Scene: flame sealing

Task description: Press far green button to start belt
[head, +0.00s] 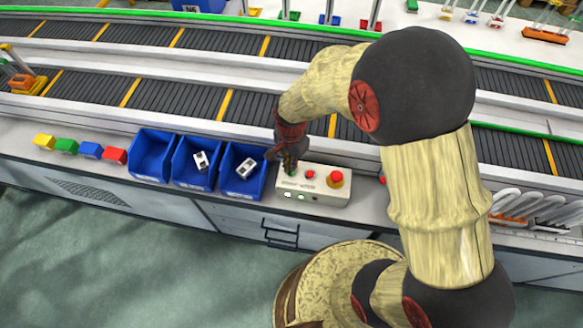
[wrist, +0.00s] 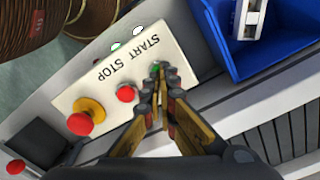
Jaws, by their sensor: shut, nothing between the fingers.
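The control box (head: 312,197) is a cream panel at the front edge of the belt station. It also shows in the wrist view (wrist: 95,85), with START and STOP lettering. The green button (wrist: 155,66) sits by START, partly covered by my fingertips. A red button (wrist: 125,93) and a red mushroom button on a yellow base (wrist: 81,122) are beside it. My gripper (wrist: 164,74) is shut and empty, its fingertips right at the green button. I cannot tell whether they touch it. In the head view my gripper (head: 289,168) points down over the box's left end.
Blue bins (head: 152,156) stand left of the box; the nearest one (head: 243,171) holds a metal part. Coloured blocks (head: 66,145) lie farther left. Conveyor belts (head: 180,97) run behind. Another red button (wrist: 15,167) is beyond the mushroom button.

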